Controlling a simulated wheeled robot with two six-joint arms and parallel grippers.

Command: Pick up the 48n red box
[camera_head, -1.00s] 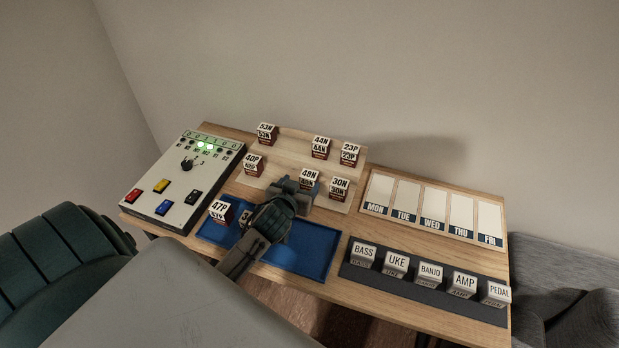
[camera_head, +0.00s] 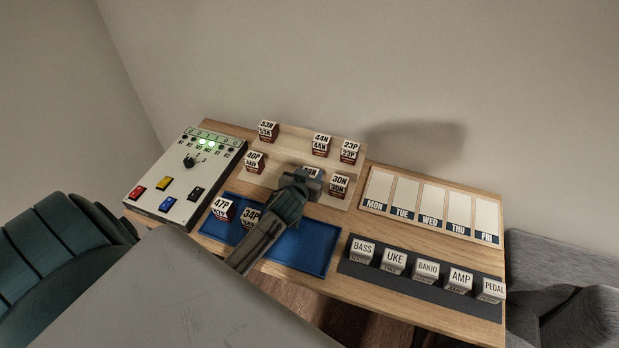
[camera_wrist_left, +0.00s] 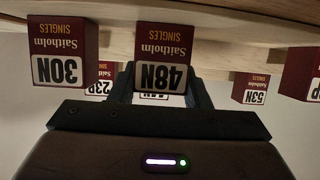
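The 48N box (camera_wrist_left: 163,58) is dark red with a white label and shows upside down in the left wrist view. In the head view only part of its white top (camera_head: 312,171) shows past my gripper. My left gripper (camera_head: 300,180) is at this box on the wooden stand. In the left wrist view its two dark fingers (camera_wrist_left: 161,88) lie one on each side of the box, very close to it. I cannot tell whether they press on it. My right gripper is not in view.
The 30N box (camera_head: 339,185) stands close to the right; the 40P box (camera_head: 253,161) is to the left. Several other boxes stand on the wooden stand (camera_head: 290,140). A blue tray (camera_head: 315,250) holds the 47P (camera_head: 222,208) and 34P boxes (camera_head: 250,217). A button panel (camera_head: 172,207) is at left.

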